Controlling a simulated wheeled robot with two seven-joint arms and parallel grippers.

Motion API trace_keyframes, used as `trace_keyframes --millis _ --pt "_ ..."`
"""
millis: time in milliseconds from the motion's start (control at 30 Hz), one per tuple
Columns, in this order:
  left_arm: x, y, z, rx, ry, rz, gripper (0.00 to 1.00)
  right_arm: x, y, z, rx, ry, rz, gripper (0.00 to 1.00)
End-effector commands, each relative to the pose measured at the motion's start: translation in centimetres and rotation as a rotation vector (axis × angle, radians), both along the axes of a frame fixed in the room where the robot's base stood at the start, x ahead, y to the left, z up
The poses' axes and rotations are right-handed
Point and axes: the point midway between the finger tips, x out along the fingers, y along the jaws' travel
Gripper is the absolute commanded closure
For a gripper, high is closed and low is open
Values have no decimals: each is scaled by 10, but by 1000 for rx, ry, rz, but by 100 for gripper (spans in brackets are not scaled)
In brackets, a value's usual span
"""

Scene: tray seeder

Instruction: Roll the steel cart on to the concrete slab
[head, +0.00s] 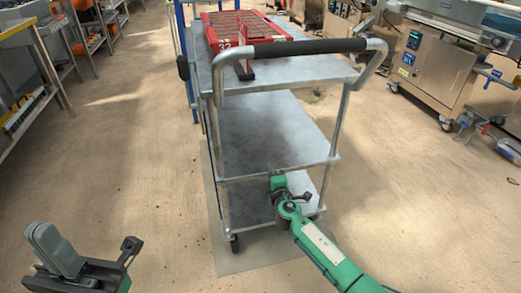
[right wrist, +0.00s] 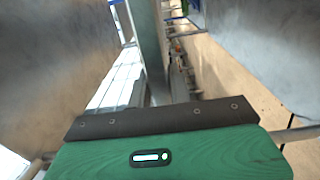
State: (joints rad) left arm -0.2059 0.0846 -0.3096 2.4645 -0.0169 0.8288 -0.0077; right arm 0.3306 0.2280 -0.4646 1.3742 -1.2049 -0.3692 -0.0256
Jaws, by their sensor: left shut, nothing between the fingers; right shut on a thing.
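The steel cart (head: 275,128) stands upright in the middle of the head view, with three shelves and a black-gripped push handle (head: 300,47) at its near end. A flat grey rectangle on the floor, which looks like the concrete slab (head: 228,265), shows under and left of the cart. The near left wheel (head: 234,246) is over it; the other wheels are hidden or unclear. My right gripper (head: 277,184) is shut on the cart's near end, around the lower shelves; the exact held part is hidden. My left gripper (head: 56,248) is shut and empty, apart from the cart.
A red tray (head: 228,35) lies on the cart's top shelf. Shelving (head: 40,60) lines the left side. A steel machine on wheels (head: 437,65) stands at the right. Open floor lies left and right of the cart.

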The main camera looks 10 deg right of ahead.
Motion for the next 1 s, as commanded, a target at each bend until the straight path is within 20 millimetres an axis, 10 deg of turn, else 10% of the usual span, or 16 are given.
trace_keyframes --millis 167,200,333,1000 --pt "0 0 0 0 0 0 100 2 3 6 2 -10 7 100" --pt "0 0 0 0 0 0 100 2 4 6 3 -9 7 78" --pt "0 0 0 0 0 0 100 1 3 4 2 -6 7 56" --pt "0 0 7 -1 0 0 100 -26 1 -1 1 3 5 56"
